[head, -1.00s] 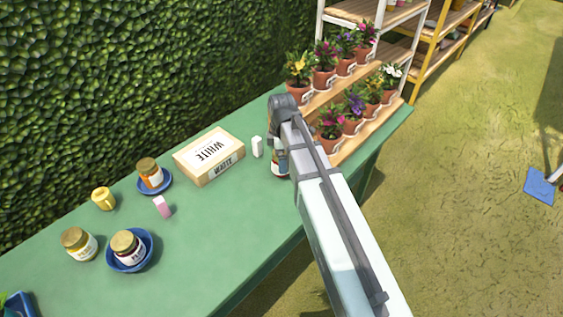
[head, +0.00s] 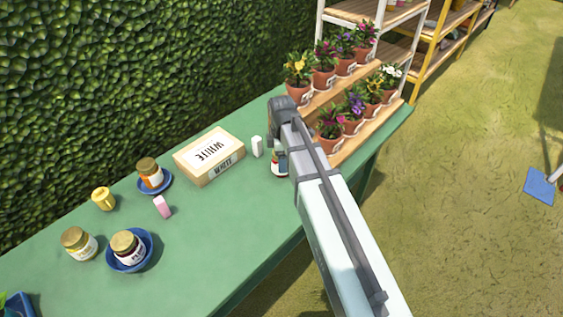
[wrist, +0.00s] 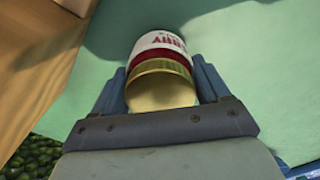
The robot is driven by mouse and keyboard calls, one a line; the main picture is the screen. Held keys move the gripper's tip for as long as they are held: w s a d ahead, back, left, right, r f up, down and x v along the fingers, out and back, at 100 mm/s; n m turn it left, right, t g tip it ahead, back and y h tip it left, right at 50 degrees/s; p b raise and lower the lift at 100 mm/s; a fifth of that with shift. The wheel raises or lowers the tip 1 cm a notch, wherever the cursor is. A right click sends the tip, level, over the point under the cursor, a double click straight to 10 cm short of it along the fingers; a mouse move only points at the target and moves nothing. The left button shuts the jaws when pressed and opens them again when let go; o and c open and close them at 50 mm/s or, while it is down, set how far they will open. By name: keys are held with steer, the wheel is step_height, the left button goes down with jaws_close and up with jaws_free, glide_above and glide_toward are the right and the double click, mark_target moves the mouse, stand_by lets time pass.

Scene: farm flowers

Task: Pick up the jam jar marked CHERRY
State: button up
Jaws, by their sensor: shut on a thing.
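The jam jar (wrist: 161,84) has a gold lid, dark red jam and a white label whose visible red letters end in "RRY". My gripper (wrist: 163,82) is shut on it, one finger on each side, in the wrist view. In the head view the jar (head: 279,163) shows partly under my arm, on or just above the green table; I cannot tell whether it touches. My gripper's fingers are hidden by my arm there.
A box marked WHITE (head: 209,156) and a white block (head: 257,146) are to the left. Farther left are a pink block (head: 162,206), a yellow mug (head: 103,199), a jar in a blue bowl (head: 126,248) and other jars. Potted flowers (head: 331,122) stand on wooden steps close to the right.

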steer(key=shift+c, duration=1)
steer(key=shift+r, duration=0.15)
